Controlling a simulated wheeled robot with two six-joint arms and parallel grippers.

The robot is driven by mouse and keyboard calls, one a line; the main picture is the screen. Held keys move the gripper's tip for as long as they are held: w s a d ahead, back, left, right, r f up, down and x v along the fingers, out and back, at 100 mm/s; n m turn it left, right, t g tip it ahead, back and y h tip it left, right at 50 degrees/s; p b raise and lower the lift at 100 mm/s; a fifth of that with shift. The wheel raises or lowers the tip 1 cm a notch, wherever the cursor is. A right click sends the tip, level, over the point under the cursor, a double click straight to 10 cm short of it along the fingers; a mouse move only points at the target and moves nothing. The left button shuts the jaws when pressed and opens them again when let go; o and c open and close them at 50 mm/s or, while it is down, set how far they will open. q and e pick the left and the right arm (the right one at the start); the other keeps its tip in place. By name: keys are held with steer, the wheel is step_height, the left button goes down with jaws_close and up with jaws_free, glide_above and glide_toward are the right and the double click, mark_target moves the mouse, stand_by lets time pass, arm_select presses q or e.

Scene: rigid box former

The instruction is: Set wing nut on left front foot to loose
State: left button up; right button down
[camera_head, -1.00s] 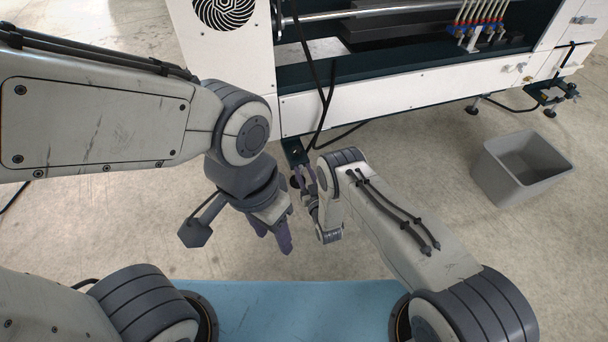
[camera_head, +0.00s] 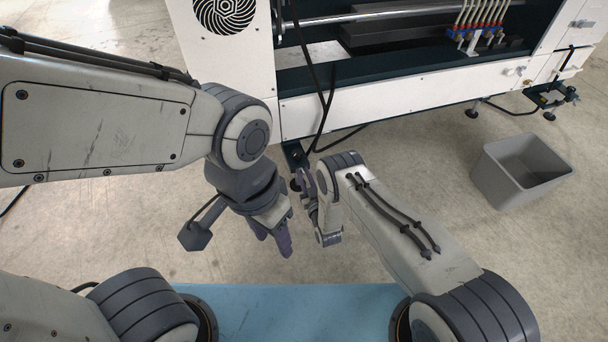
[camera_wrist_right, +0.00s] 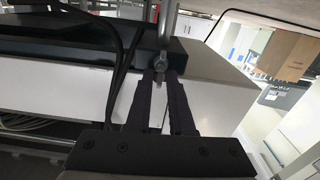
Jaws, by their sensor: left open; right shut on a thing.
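The left front foot (camera_head: 294,184) stands under a dark bracket (camera_head: 293,154) at the machine's near left corner. In the right wrist view a grey rod (camera_wrist_right: 169,28) runs down to the small wing nut (camera_wrist_right: 160,66). My right gripper (camera_head: 304,178) is at the foot. Its two dark fingers, also in the right wrist view (camera_wrist_right: 163,84), are shut on the wing nut. The nut is largely hidden between the fingertips, and I cannot tell its setting. My left gripper (camera_head: 270,242) is open and empty, pointing down, nearer to me and left of the foot.
The white machine (camera_head: 360,106) fills the back, with black cables (camera_head: 325,110) hanging close to the foot. A grey bin (camera_head: 520,170) stands on the floor at right. Floor between my left gripper and the blue surface (camera_head: 300,310) is clear.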

steer(key=shift+f+n, duration=0.1)
steer(key=shift+n, duration=0.2)
steer(key=n, duration=0.6)
steer(key=f+n+p, duration=0.1)
steer(key=n, duration=0.4)
steer(key=n+p, duration=0.1)
steer(key=n, duration=0.5)
steer(key=shift+s+a+f+n, duration=0.25)
steer(key=shift+a+n, duration=0.05)
steer(key=shift+a, duration=0.05)
stand_by(0.3)
steer(key=c, duration=1)
jaws_free()
steer(key=shift+a, duration=0.1)
steer(key=shift+r, duration=0.1)
